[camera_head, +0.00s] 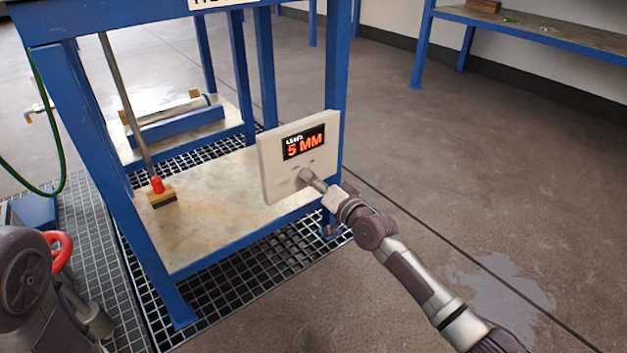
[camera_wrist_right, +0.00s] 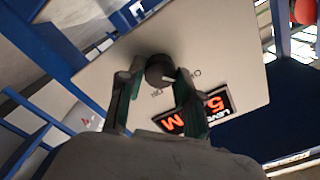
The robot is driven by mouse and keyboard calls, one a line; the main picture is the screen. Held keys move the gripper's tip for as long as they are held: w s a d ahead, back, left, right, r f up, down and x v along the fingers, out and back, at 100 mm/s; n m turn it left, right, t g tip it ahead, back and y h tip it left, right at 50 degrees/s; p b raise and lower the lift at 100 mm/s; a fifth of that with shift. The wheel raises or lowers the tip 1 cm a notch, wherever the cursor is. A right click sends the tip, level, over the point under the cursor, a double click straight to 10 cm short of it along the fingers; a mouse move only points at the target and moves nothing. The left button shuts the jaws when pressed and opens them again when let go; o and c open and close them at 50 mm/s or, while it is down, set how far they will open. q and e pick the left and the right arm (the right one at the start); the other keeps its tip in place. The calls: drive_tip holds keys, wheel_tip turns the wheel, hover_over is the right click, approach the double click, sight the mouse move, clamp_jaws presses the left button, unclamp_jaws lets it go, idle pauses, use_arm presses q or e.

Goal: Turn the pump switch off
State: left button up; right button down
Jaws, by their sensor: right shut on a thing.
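The pump switch is a dark round knob on a pale panel (camera_head: 270,165) fixed to a blue frame. In the head view the knob (camera_head: 305,175) is partly hidden by my right gripper (camera_head: 318,185). The display (camera_head: 304,143) above it reads "LEVEL 5 MM" in part red letters. In the right wrist view the knob (camera_wrist_right: 159,70) sits between the two fingers of my right gripper (camera_wrist_right: 160,82), which is shut on it. A light mark on the knob points right in that view, towards small lettering too blurred to read.
A blue-framed stand (camera_head: 160,250) has a pale lower shelf (camera_head: 215,215) with a red-topped brush (camera_head: 158,190) on it. Metal grating (camera_head: 280,255) lies below. A green hose (camera_head: 45,125) hangs at the left. The floor to the right is open, with a wet patch (camera_head: 510,285).

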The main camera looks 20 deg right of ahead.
drive_tip(key=shift+f, duration=0.15)
drive_tip(key=c, duration=0.8)
unclamp_jaws()
drive_tip(key=shift+o, duration=0.2)
drive_tip(key=v, duration=1.2)
